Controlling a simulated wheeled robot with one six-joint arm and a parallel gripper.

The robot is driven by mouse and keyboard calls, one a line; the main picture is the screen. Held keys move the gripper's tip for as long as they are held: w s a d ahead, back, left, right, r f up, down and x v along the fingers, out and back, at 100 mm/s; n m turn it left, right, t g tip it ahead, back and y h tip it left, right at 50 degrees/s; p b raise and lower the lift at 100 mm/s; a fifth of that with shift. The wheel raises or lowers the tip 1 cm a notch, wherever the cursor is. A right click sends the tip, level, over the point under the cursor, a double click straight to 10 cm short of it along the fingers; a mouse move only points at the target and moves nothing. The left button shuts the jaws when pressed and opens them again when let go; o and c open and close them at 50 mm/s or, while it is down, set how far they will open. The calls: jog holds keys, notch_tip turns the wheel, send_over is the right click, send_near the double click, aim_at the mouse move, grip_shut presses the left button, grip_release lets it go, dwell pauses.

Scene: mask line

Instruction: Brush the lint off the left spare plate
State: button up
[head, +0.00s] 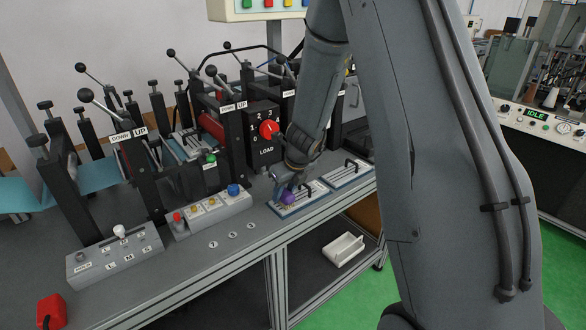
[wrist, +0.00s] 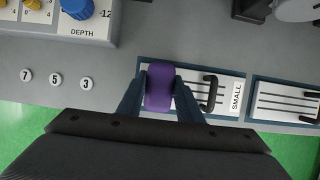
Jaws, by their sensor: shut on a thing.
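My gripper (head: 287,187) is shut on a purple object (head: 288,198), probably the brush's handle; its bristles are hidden. In the wrist view the purple object (wrist: 160,86) sits between my two dark fingers (wrist: 160,100). It is over the left end of the left spare plate (head: 305,202). That plate is pale with dark slots, a black handle and a SMALL label, in a dark blue frame (wrist: 228,112). I cannot tell whether the brush touches the plate. No lint is clear on the part that shows. The right spare plate (wrist: 290,105) lies to its right.
Left of the plates are round markers 7, 5 and 3 (wrist: 56,80) and a control box with a blue DEPTH knob (head: 233,190). A red LOAD dial (head: 268,129) stands behind. A white tray (head: 343,249) is on the lower shelf.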

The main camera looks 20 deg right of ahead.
jog(key=shift+s+a, duration=0.25)
jog(key=shift+a, duration=0.5)
jog(key=shift+s+a, duration=0.25)
jog(key=shift+a, duration=0.5)
jog(key=shift+d+f, duration=0.1)
jog(key=shift+w+d, duration=0.35)
jog(key=shift+d, duration=0.75)
jog(key=shift+w+d, duration=0.4)
jog(key=shift+d, duration=0.75)
jog(key=shift+w+d, duration=0.35)
jog(key=shift+d, duration=0.75)
jog(key=shift+d+r+p, duration=0.1)
jog(key=shift+r+p, duration=0.25)
jog(key=shift+p, duration=0.05)
jog(key=shift+w+r+p, duration=0.1)
jog(key=shift+r+p, duration=0.3)
jog(key=shift+r, duration=0.5)
jog(key=shift+r+p, duration=0.25)
jog(key=shift+p, duration=0.1)
notch_tip(320, 180, up, 5)
jog(key=p, duration=0.7)
jog(key=shift+r, duration=0.15)
